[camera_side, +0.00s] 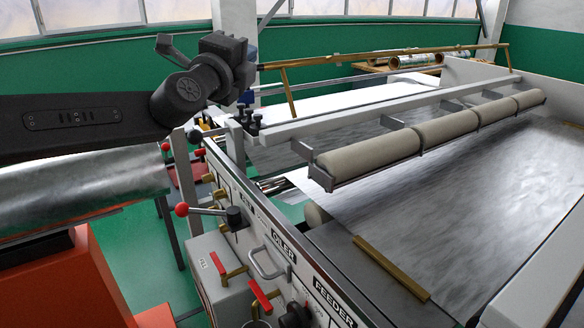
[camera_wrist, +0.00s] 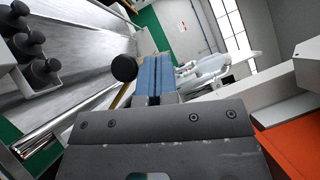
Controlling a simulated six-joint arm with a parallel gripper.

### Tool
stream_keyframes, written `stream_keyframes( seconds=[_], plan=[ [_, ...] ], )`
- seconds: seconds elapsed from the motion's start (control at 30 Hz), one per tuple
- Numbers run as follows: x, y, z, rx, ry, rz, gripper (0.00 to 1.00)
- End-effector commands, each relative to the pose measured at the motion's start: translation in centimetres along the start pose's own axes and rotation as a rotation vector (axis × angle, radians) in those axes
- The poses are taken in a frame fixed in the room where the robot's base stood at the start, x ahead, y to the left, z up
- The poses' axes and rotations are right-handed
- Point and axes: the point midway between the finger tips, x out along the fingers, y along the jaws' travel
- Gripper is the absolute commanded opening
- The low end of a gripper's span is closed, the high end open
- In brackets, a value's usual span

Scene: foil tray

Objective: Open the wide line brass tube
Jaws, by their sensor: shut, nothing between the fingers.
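A long brass tube (camera_side: 385,57) runs above the rollers on angled brass supports. Its left end meets the outline of my gripper in the side view, and I cannot tell whether they touch. My gripper (camera_side: 247,97) is at that end, mostly hidden by its own dark body. In the wrist view, the blue fingers of my gripper (camera_wrist: 153,72) are closed together with nothing between them. A round black knob (camera_wrist: 123,67) is just left of the fingers, with a short brass-coloured piece (camera_wrist: 122,98) below it, partly hidden by my gripper.
Several black knobs (camera_wrist: 30,46) stand left in the wrist view. A row of pale rollers (camera_side: 440,130) hangs over the foil tray (camera_side: 440,205). A red-tipped lever (camera_side: 182,209) and red handles line the labelled front panel (camera_side: 285,247). A short brass bar (camera_side: 390,268) lies in front.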

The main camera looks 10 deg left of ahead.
Motion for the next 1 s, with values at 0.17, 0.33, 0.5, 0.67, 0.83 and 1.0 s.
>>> stream_keyframes(
  seconds=[0.17, 0.33, 0.5, 0.67, 0.83, 1.0],
  plan=[
    [0.0, 0.0, 0.0, 0.000, 0.000, 0.000, 0.00],
    [0.0, 0.0, 0.0, 0.000, 0.000, 0.000, 0.00],
    [-0.1, -0.2, 0.0, 0.000, 0.000, -0.001, 0.00],
    [-0.7, -1.9, -0.4, -0.004, 0.001, -0.004, 0.00],
    [-2.4, -4.8, -0.2, -0.002, 0.000, -0.004, 0.00],
    [-5.3, -6.8, 0.9, -0.002, 0.000, -0.003, 0.00]
  ],
)
